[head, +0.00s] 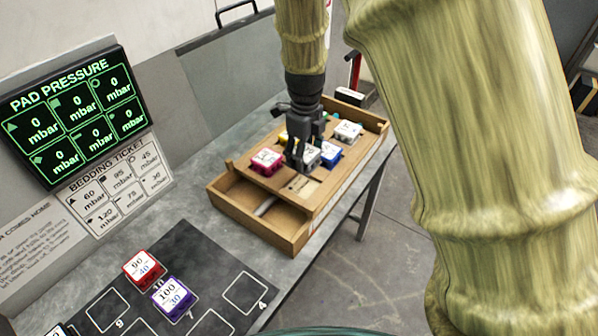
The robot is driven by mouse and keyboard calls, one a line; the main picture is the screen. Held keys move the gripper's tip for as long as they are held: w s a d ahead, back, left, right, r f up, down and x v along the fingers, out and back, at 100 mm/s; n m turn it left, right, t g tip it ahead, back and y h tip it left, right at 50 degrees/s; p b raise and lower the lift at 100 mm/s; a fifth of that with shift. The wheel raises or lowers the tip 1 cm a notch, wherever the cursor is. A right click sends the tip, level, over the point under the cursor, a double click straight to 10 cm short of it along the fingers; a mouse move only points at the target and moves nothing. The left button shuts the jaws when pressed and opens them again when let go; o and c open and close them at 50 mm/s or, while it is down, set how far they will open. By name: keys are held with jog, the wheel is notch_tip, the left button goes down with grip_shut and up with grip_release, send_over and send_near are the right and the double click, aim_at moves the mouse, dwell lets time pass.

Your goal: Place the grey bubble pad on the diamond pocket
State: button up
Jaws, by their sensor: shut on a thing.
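My gripper (302,160) is black and points down over the wooden tray (228,207). It is shut on a grey block with a white top (309,154), which looks like the grey bubble pad; the fingers partly hide it. It is at tray level, and I cannot tell whether it touches the tray. Another whitish-grey block (347,132) sits farther back in the tray. The diamond pocket cannot be made out. A diamond symbol shows on the bedding ticket (118,187) beside 120 mbar.
A pink block (266,161) and a blue block (330,154) flank the gripper closely; a yellow one is mostly hidden. A red block (142,267) and a purple block (172,297) stand on the dark numbered mat (205,275). The pad pressure screen (72,115) reads 0 mbar throughout.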

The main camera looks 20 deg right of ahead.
aim_at(303, 187)
jog(key=shift+s+a+f+p, duration=0.1)
jog(key=shift+s+f+p, duration=0.15)
jog(key=shift+s+f, duration=0.3)
jog(key=shift+s+a+f+p, duration=0.1)
jog(key=shift+s+f+p, duration=0.2)
jog(key=shift+f, duration=0.35)
jog(key=shift+w+a+f, duration=0.1)
jog(key=shift+w+f, duration=0.55)
jog(key=shift+f, duration=0.3)
jog(key=shift+w+f, duration=0.2)
jog(key=shift+f, duration=0.05)
jog(key=shift+s+f+p, duration=0.25)
jog(key=shift+s+p, duration=0.05)
jog(key=shift+s, duration=0.2)
jog(key=f, duration=0.2)
jog(key=f+p, duration=0.1)
jog(key=shift+w+f, duration=0.15)
jog(key=shift+w, duration=0.15)
jog(key=shift+s+r, duration=0.2)
jog(key=shift+s, duration=0.05)
jog(key=shift+f, duration=0.2)
jog(key=o, duration=1)
jog(key=shift+w, duration=0.1)
